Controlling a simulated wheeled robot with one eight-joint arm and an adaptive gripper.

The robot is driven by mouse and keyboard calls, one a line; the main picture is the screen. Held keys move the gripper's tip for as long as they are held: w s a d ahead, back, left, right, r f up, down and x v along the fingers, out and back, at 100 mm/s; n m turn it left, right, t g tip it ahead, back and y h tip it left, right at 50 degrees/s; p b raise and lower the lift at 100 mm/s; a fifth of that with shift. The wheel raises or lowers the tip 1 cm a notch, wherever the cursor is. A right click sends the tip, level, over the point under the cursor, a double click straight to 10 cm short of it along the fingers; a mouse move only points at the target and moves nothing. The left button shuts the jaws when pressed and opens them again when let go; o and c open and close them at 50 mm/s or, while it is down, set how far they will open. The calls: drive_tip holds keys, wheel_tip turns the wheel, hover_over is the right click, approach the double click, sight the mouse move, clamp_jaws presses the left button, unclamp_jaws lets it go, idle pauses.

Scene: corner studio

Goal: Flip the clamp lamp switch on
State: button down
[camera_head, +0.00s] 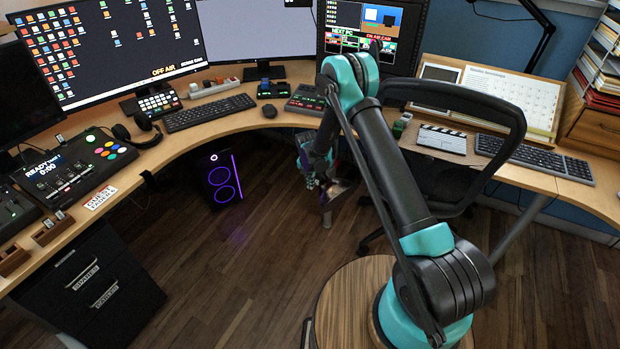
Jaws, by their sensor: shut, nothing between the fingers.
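A black jointed lamp arm (543,38) rises at the top right behind the desk and runs out of the top of the picture. I take it for the clamp lamp; its head and clamp are out of view or hidden, and I cannot make out a switch on it. My gripper (327,217) is shut and empty. It hangs pointing down in front of the curved desk, over the dark wood floor, well to the left of and apart from the lamp arm.
The curved desk (345,122) carries monitors, keyboards, a power strip (213,88), control panels, a clapperboard (442,139) and a calendar (510,97). A black chair (510,150) stands behind my arm.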

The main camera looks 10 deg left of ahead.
sight(317, 182)
drive_tip(key=shift+w+d+f, duration=0.25)
drive_tip(key=shift+w+f, duration=0.3)
drive_tip(key=shift+w, duration=0.15)
drive_tip(key=shift+w+d+f, duration=0.25)
drive_tip(key=shift+w+f, duration=0.25)
drive_tip(key=shift+w, duration=0.15)
drive_tip(key=shift+w+d+f, duration=0.25)
drive_tip(key=shift+w+f, duration=0.3)
drive_tip(key=shift+w, duration=0.15)
drive_tip(key=shift+w+d+f, duration=0.1)
drive_tip(key=shift+w+f, duration=0.05)
drive_tip(key=shift+w, duration=0.1)
drive_tip(key=shift+r, duration=0.85)
